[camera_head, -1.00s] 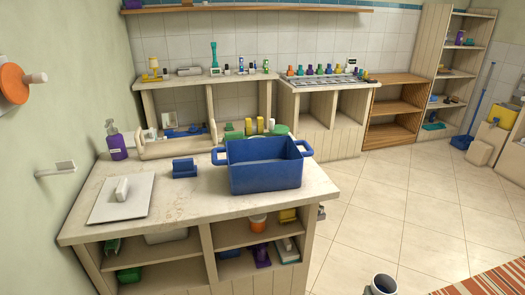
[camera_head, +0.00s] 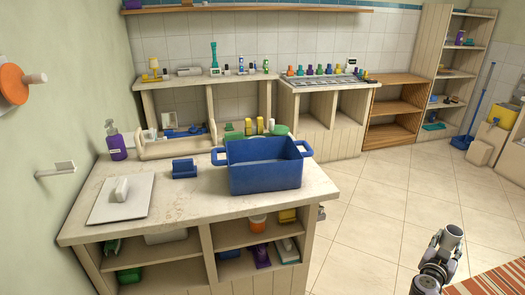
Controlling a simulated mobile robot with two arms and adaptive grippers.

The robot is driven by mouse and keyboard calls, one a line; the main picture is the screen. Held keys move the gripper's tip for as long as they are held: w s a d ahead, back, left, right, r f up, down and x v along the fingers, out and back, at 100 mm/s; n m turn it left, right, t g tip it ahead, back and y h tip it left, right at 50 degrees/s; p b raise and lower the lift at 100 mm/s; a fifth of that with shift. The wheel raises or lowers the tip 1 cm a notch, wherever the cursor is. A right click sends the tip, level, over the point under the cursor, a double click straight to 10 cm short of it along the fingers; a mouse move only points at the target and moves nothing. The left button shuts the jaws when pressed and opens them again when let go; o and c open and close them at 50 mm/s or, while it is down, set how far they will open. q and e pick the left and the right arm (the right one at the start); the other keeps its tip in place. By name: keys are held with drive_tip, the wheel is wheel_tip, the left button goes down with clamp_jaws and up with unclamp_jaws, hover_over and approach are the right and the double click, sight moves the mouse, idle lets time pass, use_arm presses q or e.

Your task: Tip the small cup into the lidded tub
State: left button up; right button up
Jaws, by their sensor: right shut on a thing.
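The blue tub (camera_head: 265,177) with two side handles stands open on the counter. A flat pale lid with a white handle (camera_head: 122,192) lies apart from it, at the counter's left. The small grey cup (camera_head: 451,238) is at the lower right, over the floor, with its mouth up and leaning slightly to the right. My right gripper (camera_head: 442,256) is shut on the cup, well to the right of the tub. The cup's contents cannot be made out. My left gripper is not in view.
The counter (camera_head: 185,215) has open shelves below with several items. A purple pump bottle (camera_head: 116,142), a blue block-like item (camera_head: 184,168) and a wooden caddy (camera_head: 175,145) stand around the tub. The floor (camera_head: 370,215) right of the counter is clear.

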drive_tip(key=shift+m+g+h, duration=0.7)
drive_tip(key=shift+g+h, duration=0.2)
drive_tip(key=shift+w+d+f, duration=0.1)
drive_tip(key=shift+w+d, duration=0.25)
drive_tip(key=shift+d, duration=0.4)
drive_tip(key=shift+w+d+f, duration=0.1)
drive_tip(key=shift+w+d, duration=0.2)
drive_tip(key=shift+d, duration=0.5)
drive_tip(key=shift+w+d+f, duration=0.1)
drive_tip(key=shift+w+d, duration=0.25)
drive_tip(key=shift+d, duration=0.4)
drive_tip(key=w+a+r+n+t+y, duration=0.3)
drive_tip(key=w+a+n+t+y, duration=0.3)
drive_tip(key=a, duration=0.3)
drive_tip(key=a+f+y, duration=0.2)
drive_tip(key=a+f, duration=0.1)
drive_tip(key=f, duration=0.7)
drive_tip(key=shift+s+f+n, duration=0.15)
drive_tip(key=shift+s+n, duration=0.15)
drive_tip(key=shift+n, duration=0.1)
drive_tip(key=shift+s+d+f+g, duration=0.15)
drive_tip(key=shift+g, duration=0.15)
